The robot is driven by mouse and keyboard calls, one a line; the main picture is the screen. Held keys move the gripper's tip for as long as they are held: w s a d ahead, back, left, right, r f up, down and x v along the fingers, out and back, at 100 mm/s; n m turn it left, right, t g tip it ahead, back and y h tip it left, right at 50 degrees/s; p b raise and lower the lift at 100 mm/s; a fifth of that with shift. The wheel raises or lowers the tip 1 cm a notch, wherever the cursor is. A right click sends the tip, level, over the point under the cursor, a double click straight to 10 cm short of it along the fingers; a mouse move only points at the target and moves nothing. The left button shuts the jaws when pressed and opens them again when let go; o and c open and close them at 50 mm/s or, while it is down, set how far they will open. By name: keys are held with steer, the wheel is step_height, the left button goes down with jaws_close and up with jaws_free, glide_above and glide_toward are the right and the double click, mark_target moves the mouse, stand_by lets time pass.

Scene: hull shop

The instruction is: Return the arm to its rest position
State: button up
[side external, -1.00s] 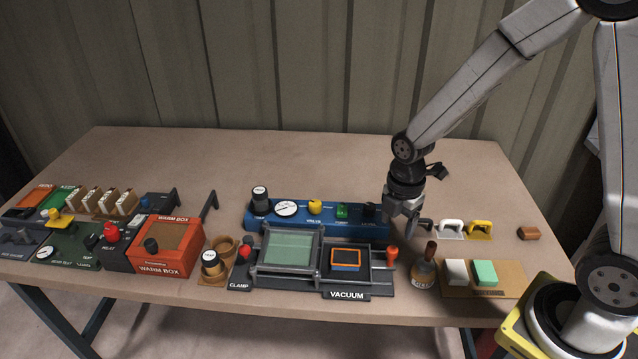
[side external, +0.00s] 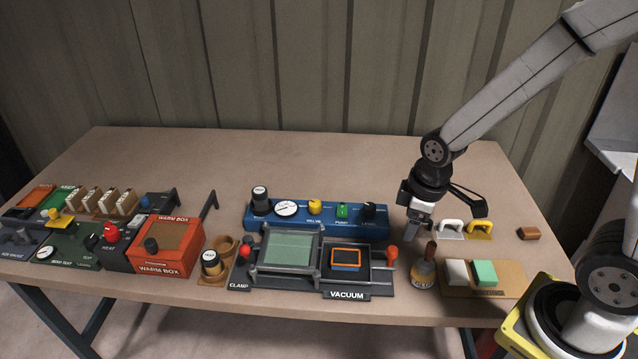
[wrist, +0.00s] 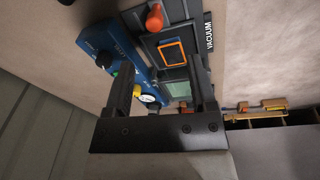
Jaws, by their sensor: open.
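My gripper (side external: 416,226) hangs above the table in the side external view, to the right of the blue valve and pump panel (side external: 290,211) and behind the brush bottle (side external: 424,268). In the wrist view my gripper (wrist: 165,88) has its two fingers spread wide apart, with nothing between them. Beyond the fingers the wrist view shows the blue panel (wrist: 97,40) and the vacuum station with an orange-framed part (wrist: 172,52). The rest position itself is not marked in any view.
A brown block (side external: 528,233) lies farther right. A tray (side external: 512,291) holds white and green blocks in front. The clamp frame (side external: 288,283) and warm box (side external: 166,247) stand left. The table's back is clear.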

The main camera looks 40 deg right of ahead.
steer(key=m, duration=0.2)
steer(key=s+m, duration=0.1)
steer(key=m, duration=0.1)
steer(key=s+r+m, duration=0.1)
steer(key=m, duration=0.1)
steer(key=shift+a+t, duration=0.1)
steer(key=shift+t, duration=0.3)
steer(key=shift+w, duration=0.1)
stand_by(1.2)
